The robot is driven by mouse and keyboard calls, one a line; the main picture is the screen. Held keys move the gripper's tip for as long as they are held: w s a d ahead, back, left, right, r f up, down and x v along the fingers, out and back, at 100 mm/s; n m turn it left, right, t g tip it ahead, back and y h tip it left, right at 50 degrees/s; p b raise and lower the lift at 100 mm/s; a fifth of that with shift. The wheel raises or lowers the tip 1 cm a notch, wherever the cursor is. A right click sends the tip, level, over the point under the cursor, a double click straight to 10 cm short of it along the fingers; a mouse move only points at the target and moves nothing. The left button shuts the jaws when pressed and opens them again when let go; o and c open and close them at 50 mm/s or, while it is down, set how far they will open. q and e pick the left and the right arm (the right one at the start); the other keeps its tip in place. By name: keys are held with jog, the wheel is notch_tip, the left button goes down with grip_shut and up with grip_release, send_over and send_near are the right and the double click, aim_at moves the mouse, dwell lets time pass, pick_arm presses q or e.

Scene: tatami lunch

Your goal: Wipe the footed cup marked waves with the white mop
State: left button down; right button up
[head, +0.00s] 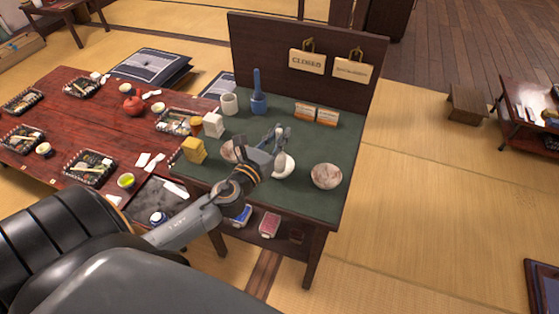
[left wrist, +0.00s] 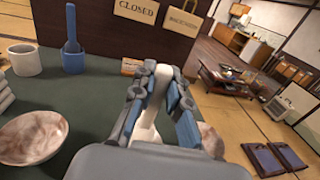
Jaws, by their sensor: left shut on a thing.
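My left gripper (head: 279,138) is above the middle of the green-topped stand and shut on the white mop. The mop's white handle shows between the fingers in the left wrist view (left wrist: 148,122). Its rounded white head (head: 284,166) shows below the gripper in the head view, at or just above the green top; I cannot tell if it touches. A pale cup (head: 229,104) stands at the back left of the stand, also in the left wrist view (left wrist: 25,61). No wave mark is readable on any cup, so I cannot tell which is the footed one. My right gripper is out of view.
A blue mop (head: 258,98) stands upright beside the pale cup. Marbled bowls stand left (left wrist: 31,137) and right (head: 326,176) of my gripper. A yellow block (head: 194,151) lies at the left edge. A dark back panel (head: 270,55) with hanging signs rises behind.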

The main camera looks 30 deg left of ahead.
pick_arm(q)
jog(key=n+g+y, duration=0.1)
jog(key=n+y, duration=0.1)
jog(key=y, duration=0.1)
jog(key=n+g+y, duration=0.1)
jog(key=n+y, duration=0.1)
jog(key=y, duration=0.1)
jog(key=n+g+y, duration=0.1)
jog(key=n+y, duration=0.1)
jog(key=y, duration=0.1)
jog(key=shift+w+d+f+n+g+y, duration=0.15)
jog(key=shift+w+d+n+g+y, duration=0.15)
jog(key=shift+n+g+y, duration=0.1)
jog(key=shift+n+g+y+b, duration=0.45)
jog(key=shift+n+g+y, duration=0.45)
jog(key=shift+g+y, duration=0.25)
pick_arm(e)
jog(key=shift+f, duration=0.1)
pick_arm(q)
jog(key=shift+s+a, duration=0.1)
